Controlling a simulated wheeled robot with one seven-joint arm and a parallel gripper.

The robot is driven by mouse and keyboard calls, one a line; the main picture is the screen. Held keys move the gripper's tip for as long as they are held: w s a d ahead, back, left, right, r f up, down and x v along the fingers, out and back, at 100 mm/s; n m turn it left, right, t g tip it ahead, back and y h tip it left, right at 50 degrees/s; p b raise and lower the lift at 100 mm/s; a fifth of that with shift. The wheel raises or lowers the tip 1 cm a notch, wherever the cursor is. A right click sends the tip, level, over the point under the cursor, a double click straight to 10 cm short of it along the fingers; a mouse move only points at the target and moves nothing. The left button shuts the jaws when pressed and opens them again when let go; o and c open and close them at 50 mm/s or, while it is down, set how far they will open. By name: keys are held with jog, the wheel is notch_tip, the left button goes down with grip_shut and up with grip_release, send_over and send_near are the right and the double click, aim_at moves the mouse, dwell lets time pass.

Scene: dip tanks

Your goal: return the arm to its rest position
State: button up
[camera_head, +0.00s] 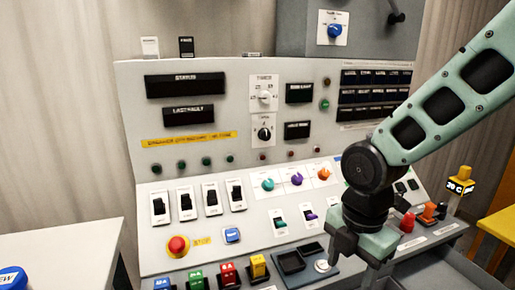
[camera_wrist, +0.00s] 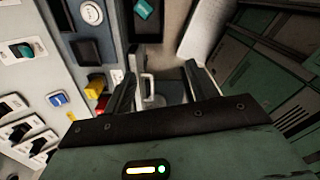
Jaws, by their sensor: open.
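My green and black arm (camera_head: 430,115) reaches in from the upper right, over the right part of the control desk (camera_head: 215,200). My gripper (camera_head: 358,258) hangs at its end, pointing down near the desk's front edge. In the wrist view my gripper (camera_wrist: 161,85) shows two dark fingers spread apart with nothing held between them. Behind the fingers is a pale handle-like shape (camera_wrist: 148,88), too small to identify. Whether the fingers touch anything is unclear.
A red emergency button (camera_head: 178,245) sits farther left. A yellow stand (camera_head: 497,228) is at right. The space above the desk's left half is open.

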jog(key=s+a+r+m+p, duration=0.1)
jog(key=s+r+m, duration=0.2)
jog(key=s+m, duration=0.4)
jog(key=s+a+r+m+p, duration=0.1)
jog(key=s+r+m+p, duration=0.1)
jog(key=s+m, duration=0.5)
jog(key=shift+a+r+m, duration=0.4)
jog(key=shift+r+m, duration=0.2)
jog(key=shift+m, duration=0.8)
jog(key=shift+s, duration=0.1)
